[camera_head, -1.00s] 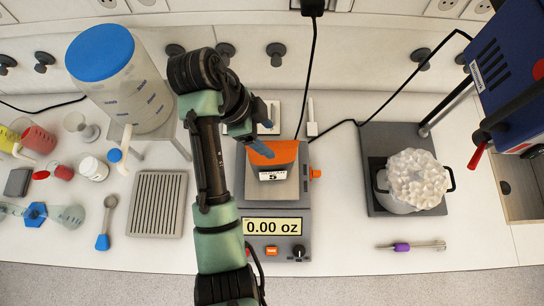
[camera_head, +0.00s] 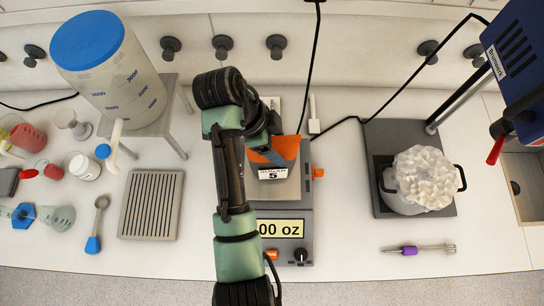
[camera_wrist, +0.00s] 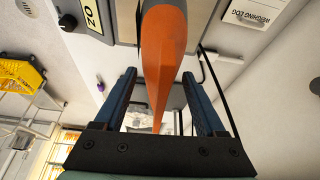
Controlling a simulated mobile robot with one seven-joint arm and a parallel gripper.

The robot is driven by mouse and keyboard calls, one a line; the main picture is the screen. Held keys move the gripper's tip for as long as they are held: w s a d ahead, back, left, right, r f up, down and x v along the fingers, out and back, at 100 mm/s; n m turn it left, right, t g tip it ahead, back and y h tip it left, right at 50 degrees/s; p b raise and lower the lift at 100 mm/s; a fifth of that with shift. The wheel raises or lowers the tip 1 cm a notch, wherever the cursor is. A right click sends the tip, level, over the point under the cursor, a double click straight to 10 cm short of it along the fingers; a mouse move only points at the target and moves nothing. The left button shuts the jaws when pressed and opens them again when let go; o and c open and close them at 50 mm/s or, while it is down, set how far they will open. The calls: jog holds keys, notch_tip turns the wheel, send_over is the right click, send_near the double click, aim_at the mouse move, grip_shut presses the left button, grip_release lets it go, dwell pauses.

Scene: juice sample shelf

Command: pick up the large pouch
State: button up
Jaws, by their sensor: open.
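The large pouch is an orange pouch (camera_head: 288,147) with a white label marked 5. It stands on the grey scale (camera_head: 305,222), partly hidden behind my arm. In the wrist view the pouch (camera_wrist: 163,55) shows narrow, edge-on, running down between the fingers. My gripper (camera_wrist: 162,102) is open, with one dark blue finger on each side of the pouch and a visible gap to both. In the head view my gripper (camera_head: 266,148) is over the left part of the pouch.
A large clear vessel with a blue lid (camera_head: 125,80) stands on a grey stand at the left. A slotted grey rack (camera_head: 150,205) lies left of my arm. At the right, a white lumpy mass sits in a pot (camera_head: 410,205) on a dark base, near a blue machine (camera_head: 515,65).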

jog(key=shift+f, duration=0.25)
dwell(0.4)
jog(key=c, duration=1.1)
grip_shut()
jog(key=shift+w+r, duration=0.1)
